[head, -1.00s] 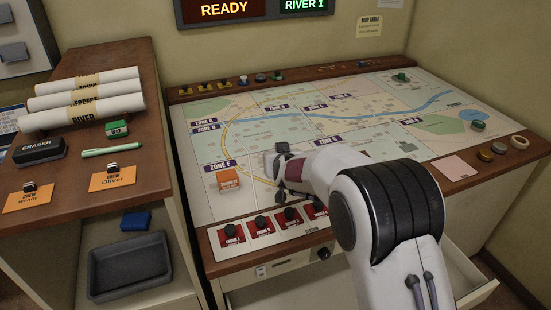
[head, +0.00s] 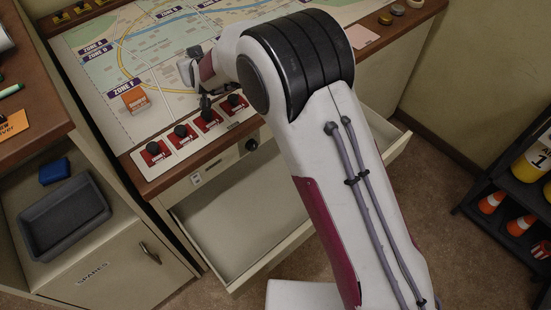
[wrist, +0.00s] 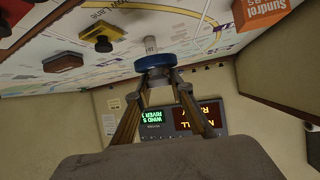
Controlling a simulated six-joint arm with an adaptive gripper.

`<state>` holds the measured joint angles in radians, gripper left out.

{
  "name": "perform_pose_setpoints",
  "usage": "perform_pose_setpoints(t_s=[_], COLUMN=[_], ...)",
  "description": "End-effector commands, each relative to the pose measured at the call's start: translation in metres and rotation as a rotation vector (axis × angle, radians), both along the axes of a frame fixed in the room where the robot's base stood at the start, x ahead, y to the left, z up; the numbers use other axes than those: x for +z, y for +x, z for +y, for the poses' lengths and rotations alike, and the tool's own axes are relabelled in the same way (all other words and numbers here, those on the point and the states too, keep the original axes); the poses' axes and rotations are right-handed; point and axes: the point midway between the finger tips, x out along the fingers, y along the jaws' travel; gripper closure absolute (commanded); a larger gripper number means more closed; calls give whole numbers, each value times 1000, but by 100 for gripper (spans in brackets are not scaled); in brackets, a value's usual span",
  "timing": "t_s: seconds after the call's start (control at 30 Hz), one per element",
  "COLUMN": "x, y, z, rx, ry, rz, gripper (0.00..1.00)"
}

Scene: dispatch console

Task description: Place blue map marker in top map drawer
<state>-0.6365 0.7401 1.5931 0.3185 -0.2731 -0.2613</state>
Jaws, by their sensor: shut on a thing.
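The blue map marker (wrist: 155,63) is a blue disc with a grey knob. In the wrist view it is between the fingertips of my gripper (wrist: 157,76), which is shut on it. In the head view my gripper (head: 188,72) is above the map near Zone F, and the marker cannot be made out there. Below the table's front edge is a closed front panel with a dark knob (head: 252,144) and a small label. Under this panel an open, empty drawer (head: 235,205) sticks out. The label is unreadable, and my arm hides part of the drawer.
Red engine markers (head: 181,130) stand along the map's front edge, and an orange block (head: 135,99) is by Zone F. At left a shelf holds a grey tray (head: 62,215) and a blue box (head: 54,171). A dark rack (head: 500,175) with cones stands at right.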

Motion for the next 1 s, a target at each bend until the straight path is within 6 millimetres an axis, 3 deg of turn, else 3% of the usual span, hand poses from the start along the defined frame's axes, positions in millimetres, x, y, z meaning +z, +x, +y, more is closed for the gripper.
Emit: perform_pose_setpoints(t_s=[0.47,0.8,1.0], x=[4,14,18], y=[5,-9,-23], z=[-152,-267,-326], rx=[-164,-294,-376], ry=[0,1,2], rz=[-1,-2,-1], gripper=[100,100,100])
